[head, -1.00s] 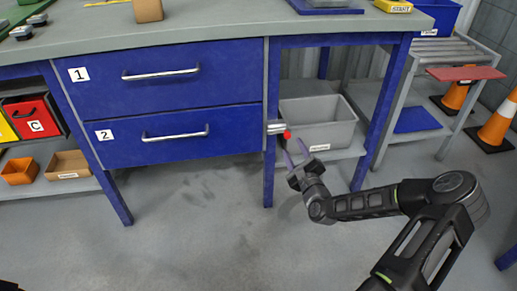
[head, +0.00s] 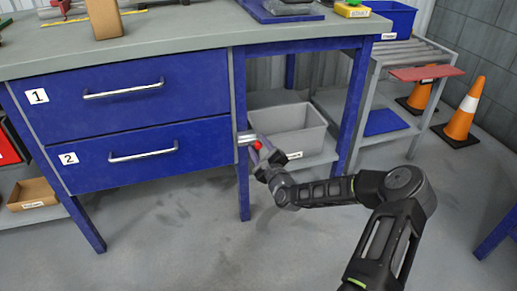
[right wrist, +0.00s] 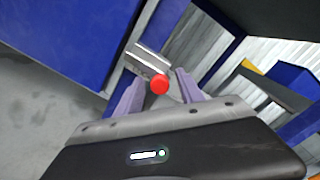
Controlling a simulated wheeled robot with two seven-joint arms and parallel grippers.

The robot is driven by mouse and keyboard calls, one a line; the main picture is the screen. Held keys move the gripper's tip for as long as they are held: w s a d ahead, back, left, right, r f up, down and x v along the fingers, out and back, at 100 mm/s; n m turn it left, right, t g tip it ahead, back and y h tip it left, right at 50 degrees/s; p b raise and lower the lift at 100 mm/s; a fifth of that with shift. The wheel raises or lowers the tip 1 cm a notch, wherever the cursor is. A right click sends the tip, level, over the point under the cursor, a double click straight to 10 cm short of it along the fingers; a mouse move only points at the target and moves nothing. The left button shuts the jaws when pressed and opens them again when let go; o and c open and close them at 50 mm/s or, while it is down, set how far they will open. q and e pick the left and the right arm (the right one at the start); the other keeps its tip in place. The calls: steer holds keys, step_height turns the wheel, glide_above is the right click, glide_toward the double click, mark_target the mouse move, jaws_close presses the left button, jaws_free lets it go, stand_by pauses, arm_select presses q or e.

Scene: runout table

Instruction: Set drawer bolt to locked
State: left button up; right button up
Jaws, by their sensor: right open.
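The drawer bolt is a silvery barrel (head: 246,138) with a red knob (head: 258,145), on the bench leg just right of drawer 2 (head: 150,150). In the right wrist view the red knob (right wrist: 160,84) lies between the two purple fingers, in front of the metal barrel (right wrist: 146,62). My right gripper (head: 262,152) is open around the knob; I cannot tell whether either finger touches it. Drawer 1 (head: 130,85) and drawer 2 look closed. My left gripper is not in view.
A grey bin (head: 290,125) stands on the shelf right behind my right gripper. A blue bench leg (head: 352,105) is to its right. A roller stand (head: 425,60) and orange cones (head: 462,108) are farther right. The floor in front is clear.

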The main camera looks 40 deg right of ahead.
steer(key=shift+w, duration=0.2)
steer(key=shift+c, duration=0.3)
steer(key=shift+d, duration=0.1)
jaws_close()
steer(key=shift+r, duration=0.1)
steer(key=shift+r, duration=0.1)
stand_by(0.8)
